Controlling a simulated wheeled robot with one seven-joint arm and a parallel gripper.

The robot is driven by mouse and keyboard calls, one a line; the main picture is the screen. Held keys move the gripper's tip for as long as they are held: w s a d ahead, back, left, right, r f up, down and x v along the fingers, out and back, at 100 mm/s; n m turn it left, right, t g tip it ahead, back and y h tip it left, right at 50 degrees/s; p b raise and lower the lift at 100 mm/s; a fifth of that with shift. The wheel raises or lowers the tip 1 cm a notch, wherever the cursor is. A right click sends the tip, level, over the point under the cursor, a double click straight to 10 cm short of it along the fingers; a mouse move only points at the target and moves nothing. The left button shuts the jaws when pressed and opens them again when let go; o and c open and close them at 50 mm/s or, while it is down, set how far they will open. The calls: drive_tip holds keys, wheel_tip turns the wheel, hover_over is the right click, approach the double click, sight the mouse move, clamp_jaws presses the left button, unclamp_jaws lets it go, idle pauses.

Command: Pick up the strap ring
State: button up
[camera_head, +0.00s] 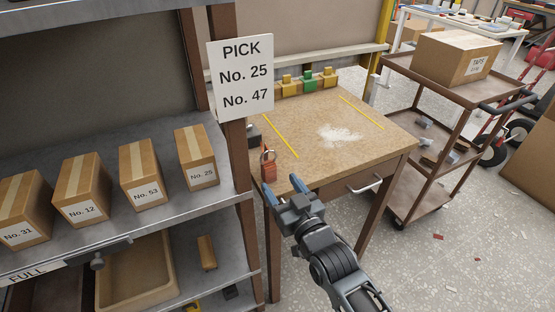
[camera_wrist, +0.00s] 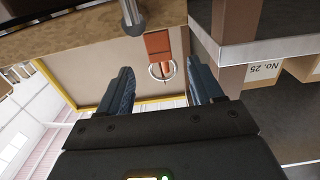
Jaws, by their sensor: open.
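The strap ring (camera_head: 267,155) is a thin metal ring on a short orange-brown strap (camera_head: 269,173) at the left edge of the wooden worktable, close to the shelf post. In the wrist view the ring (camera_wrist: 150,71) shows between my two fingers, below the strap (camera_wrist: 158,45), and looks apart from both. My gripper (camera_head: 285,185) is open and empty, just in front of the strap at the table's near left corner. Its blue fingers also show in the wrist view (camera_wrist: 161,82), spread to either side of the ring. How far the ring lies beyond the fingertips is unclear.
The worktable (camera_head: 325,160) bears white powder and yellow strips. A shelf post (camera_head: 243,185) with a "PICK" sign (camera_head: 241,77) stands close left. Numbered boxes (camera_head: 140,172) fill the left shelf. A drawer handle (camera_head: 367,185) juts from the table front. A cart (camera_head: 440,90) stands right.

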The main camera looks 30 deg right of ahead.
sight(271, 170)
drive_tip(key=w, duration=0.2)
drive_tip(key=shift+w+d+r, duration=0.1)
drive_tip(key=shift+w, duration=0.25)
drive_tip(key=w+p, duration=0.1)
drive_tip(key=w, duration=0.4)
drive_tip(key=shift+c, duration=0.5)
drive_tip(key=c, duration=1)
